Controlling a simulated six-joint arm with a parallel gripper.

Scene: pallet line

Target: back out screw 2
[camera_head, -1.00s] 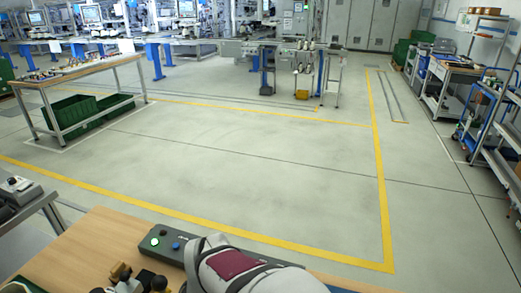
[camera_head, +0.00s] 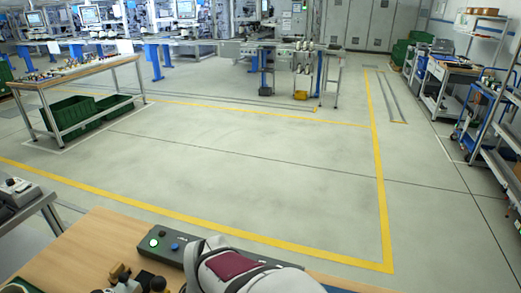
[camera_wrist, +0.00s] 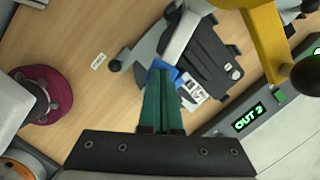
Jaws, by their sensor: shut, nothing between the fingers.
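My gripper (camera_wrist: 161,73) shows in the wrist view, with its two long green fingers shut together and nothing between them. The fingertips overlap a blue part (camera_wrist: 163,67) beside a black fixture (camera_wrist: 207,62); I cannot tell whether they touch it. A grey lever (camera_wrist: 146,50) with a black knob lies just left of the tips. I cannot make out screw 2 itself. The gripper is out of the head view.
A yellow bracket (camera_wrist: 262,36) and a black knob (camera_wrist: 308,76) stand at the right of the wrist view. A maroon round piece (camera_wrist: 62,88) is at left.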

